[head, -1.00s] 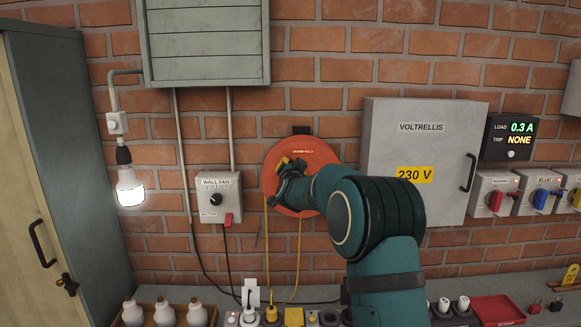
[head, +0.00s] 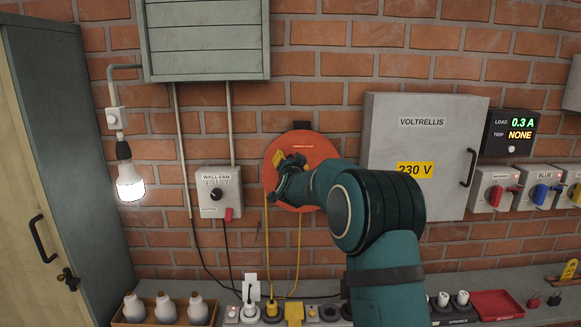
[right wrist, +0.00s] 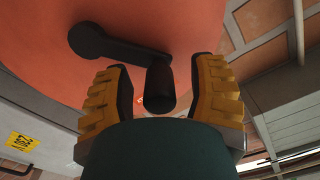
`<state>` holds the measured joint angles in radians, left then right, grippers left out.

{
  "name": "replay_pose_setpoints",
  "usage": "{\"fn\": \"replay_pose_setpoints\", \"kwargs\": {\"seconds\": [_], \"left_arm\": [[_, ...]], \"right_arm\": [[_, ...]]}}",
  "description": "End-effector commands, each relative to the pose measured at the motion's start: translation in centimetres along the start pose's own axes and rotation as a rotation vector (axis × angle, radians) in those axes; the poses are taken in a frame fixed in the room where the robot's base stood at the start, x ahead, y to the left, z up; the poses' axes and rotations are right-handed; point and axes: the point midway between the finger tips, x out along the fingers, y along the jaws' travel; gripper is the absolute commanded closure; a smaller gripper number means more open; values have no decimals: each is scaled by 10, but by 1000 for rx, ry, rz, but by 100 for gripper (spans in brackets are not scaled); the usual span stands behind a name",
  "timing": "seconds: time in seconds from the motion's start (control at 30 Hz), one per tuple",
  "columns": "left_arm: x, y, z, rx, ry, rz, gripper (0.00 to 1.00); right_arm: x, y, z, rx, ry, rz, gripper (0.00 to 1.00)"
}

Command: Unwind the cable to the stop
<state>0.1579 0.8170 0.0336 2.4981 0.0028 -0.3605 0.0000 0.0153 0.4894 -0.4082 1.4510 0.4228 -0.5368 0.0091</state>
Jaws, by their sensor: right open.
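The orange-red cable reel (head: 320,150) hangs on the brick wall, partly hidden by my right arm. Yellow cable (head: 299,245) hangs in two strands from the reel to the bench. My right gripper (head: 285,163) is in front of the reel's left part. In the right wrist view, a black crank arm (right wrist: 110,45) lies across the reel face and ends in a black handle (right wrist: 160,88). The handle is between the open yellow-padded fingers of the right gripper (right wrist: 164,95), with gaps on both sides. The left gripper is not in view.
A wall fan switch box (head: 218,192) is left of the reel, and a grey 230 V cabinet (head: 440,150) is right of it. Plugs and sockets (head: 270,312) line the bench below. A lit bulb (head: 130,184) hangs at left.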

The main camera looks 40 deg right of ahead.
Motion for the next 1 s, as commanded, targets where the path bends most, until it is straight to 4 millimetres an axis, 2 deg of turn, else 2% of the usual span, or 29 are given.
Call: {"fn": "replay_pose_setpoints", "kwargs": {"seconds": [0.17,0.5,0.7,1.0], "left_arm": [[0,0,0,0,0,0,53],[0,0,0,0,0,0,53],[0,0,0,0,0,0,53],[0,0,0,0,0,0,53]], "right_arm": [[-16,0,-1,1,-1,-1,43],[-77,-1,0,2,-2,-2,43],[-106,-2,0,1,-1,-3,43],[-119,-1,0,1,0,-2,43]]}}
